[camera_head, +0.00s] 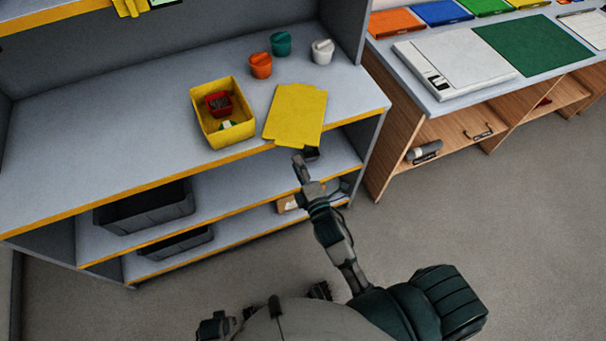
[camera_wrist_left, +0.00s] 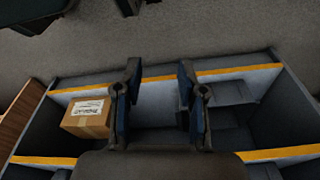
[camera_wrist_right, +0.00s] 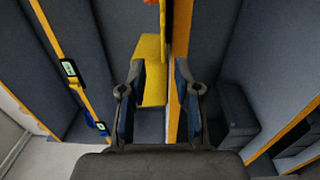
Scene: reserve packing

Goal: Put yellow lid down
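The flat yellow lid (camera_head: 296,112) lies on the top shelf board, right of the open yellow box (camera_head: 196,108), its near end at or slightly over the front edge. The box holds a small dark red container and a green-and-white item. My right gripper (camera_head: 303,160) is just in front of the lid's near end. In the right wrist view its fingers (camera_wrist_right: 160,90) are apart, with the lid (camera_wrist_right: 151,72) beyond them; I cannot tell whether they touch it. My left gripper (camera_wrist_left: 156,92) is open and empty, facing the lower shelves; the head view does not show it clearly.
Orange (camera_head: 261,66), teal (camera_head: 281,43) and white (camera_head: 322,52) tubs stand behind the lid. Dark bins (camera_head: 145,212) and a cardboard box (camera_wrist_left: 88,118) sit on lower shelves. A wooden bench (camera_head: 430,150) adjoins at right. The top board's left side is clear.

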